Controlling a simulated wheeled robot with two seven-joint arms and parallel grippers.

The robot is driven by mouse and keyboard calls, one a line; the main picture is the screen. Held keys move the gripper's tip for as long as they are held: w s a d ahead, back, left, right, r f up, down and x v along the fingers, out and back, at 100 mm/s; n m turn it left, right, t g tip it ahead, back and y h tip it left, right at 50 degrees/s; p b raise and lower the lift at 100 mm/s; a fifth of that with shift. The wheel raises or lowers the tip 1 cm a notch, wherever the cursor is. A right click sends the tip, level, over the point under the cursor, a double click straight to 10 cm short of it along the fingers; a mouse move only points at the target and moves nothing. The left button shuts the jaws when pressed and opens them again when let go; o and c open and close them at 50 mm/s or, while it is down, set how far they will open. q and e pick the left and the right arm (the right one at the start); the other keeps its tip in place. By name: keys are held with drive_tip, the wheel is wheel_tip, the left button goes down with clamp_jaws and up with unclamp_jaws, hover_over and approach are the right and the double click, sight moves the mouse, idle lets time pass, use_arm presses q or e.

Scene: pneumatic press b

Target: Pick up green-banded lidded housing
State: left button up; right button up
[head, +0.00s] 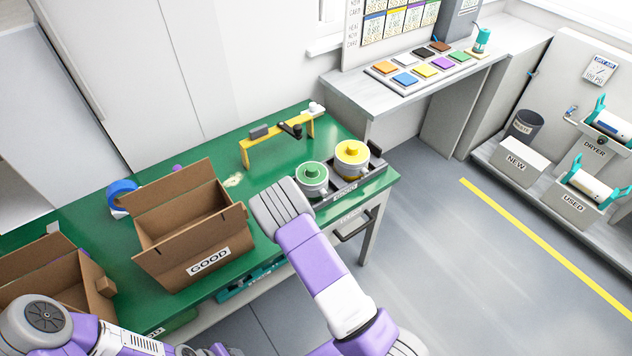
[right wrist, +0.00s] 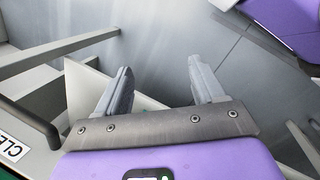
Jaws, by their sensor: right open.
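The green-banded lidded housing (head: 311,180) is a round pale-grey can with a green top. It stands upright in a dark tray (head: 347,191) at the right end of the green table, left of a similar yellow-topped housing (head: 351,162). My right arm rises in front of the table, its grey end just left of the green housing; its fingers do not show in the head view. In the right wrist view my right gripper (right wrist: 162,90) is open and empty, with floor behind its fingers. No housing shows there. My left gripper is out of view.
A cardboard box marked GOOD (head: 192,228) stands left of my right arm, and another open box (head: 55,285) is further left. A yellow frame (head: 275,141) stands behind the green housing. Floor is clear right of the table.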

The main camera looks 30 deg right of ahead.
sight(311, 173)
drive_tip(key=w+d+r+n+t+h, duration=0.35)
drive_tip(key=w+d+r+n, duration=0.2)
drive_tip(key=w+r, duration=0.3)
drive_tip(key=w+d+r+n+t+h, duration=0.2)
drive_tip(key=w+d+r+n+h, duration=0.3)
drive_tip(key=w+r, duration=0.4)
drive_tip(key=w+a+r+n+t+b, duration=0.1)
drive_tip(key=w+a+r+n+t, duration=0.1)
drive_tip(key=n, duration=0.1)
drive_tip(key=w+a+r+n+t+b, duration=0.2)
drive_tip(key=w+a+n+t, duration=0.1)
drive_tip(key=w+a+r+n+t+b, duration=0.2)
drive_tip(key=n+t, duration=0.1)
drive_tip(key=n, duration=0.1)
drive_tip(key=shift+w+a+r, duration=0.15)
drive_tip(key=shift+a+r, duration=0.05)
drive_tip(key=shift+a, duration=0.15)
drive_tip(key=b+x, duration=0.1)
drive_tip(key=x, duration=0.6)
drive_tip(key=shift+w+d+b, duration=0.15)
drive_tip(key=shift+w+b, duration=0.05)
drive_tip(key=shift+b, duration=0.1)
clamp_jaws()
drive_tip(key=shift+r, duration=0.15)
